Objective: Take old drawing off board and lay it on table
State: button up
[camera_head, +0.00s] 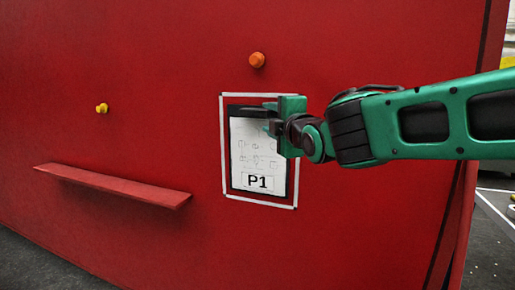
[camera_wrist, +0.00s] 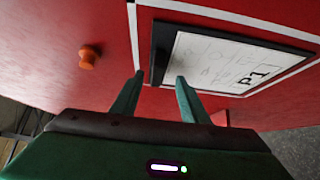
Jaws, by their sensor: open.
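The drawing (camera_head: 257,160), a white sheet marked P1 with small diagrams, is on a dark-framed board inside a white outline on the red wall. It also shows sideways in the wrist view (camera_wrist: 215,62). My gripper (camera_head: 268,112) is at the upper part of the sheet and covers its top right from the head camera. In the wrist view my gripper (camera_wrist: 158,80) has its two fingers apart with nothing between them, and the tips are close to the board's top edge. I cannot tell whether they touch it. No table is clearly in view.
An orange knob (camera_head: 257,60) sticks out of the red wall above the board, and a yellow knob (camera_head: 102,108) is further left. A narrow red shelf (camera_head: 115,185) juts from the wall at lower left. The wall between them is bare.

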aim_at(259, 114)
jog(key=shift+a+x, duration=0.15)
jog(key=shift+x, duration=1.65)
jog(key=shift+a+x, duration=0.1)
jog(key=shift+x, duration=1.7)
jog(key=shift+s, duration=0.1)
grip_shut()
